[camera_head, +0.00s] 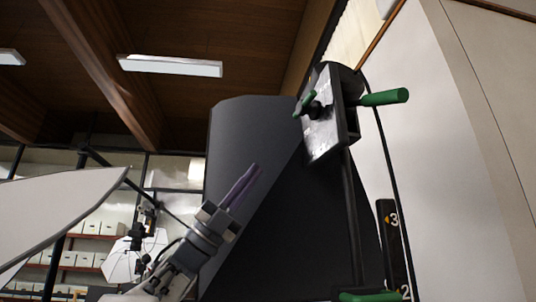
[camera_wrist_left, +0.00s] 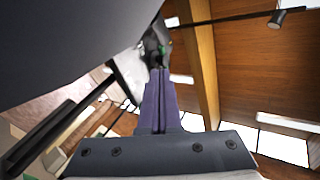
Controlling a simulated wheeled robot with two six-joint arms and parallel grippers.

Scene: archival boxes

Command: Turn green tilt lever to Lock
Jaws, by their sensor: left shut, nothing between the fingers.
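A metal bracket plate (camera_head: 322,115) sits high on a dark column. A small green lever (camera_head: 306,102) with a black knob is on its left face, and a longer green handle (camera_head: 385,97) sticks out to its right. Which one is the tilt lever, I cannot tell. My left gripper (camera_head: 256,168) is shut and empty, its purple fingers pointing up and right, below and left of the bracket, apart from both levers. In the left wrist view the shut fingers (camera_wrist_left: 159,72) point toward the bracket, where a small green part (camera_wrist_left: 162,49) shows. My right gripper is not in view.
A large dark panel (camera_head: 245,130) stands behind my left gripper. Another green handle (camera_head: 370,297) is at the bottom, near a numbered scale (camera_head: 393,225). A pale curved surface (camera_head: 450,170) fills the right side. A white panel (camera_head: 60,210) is at the left.

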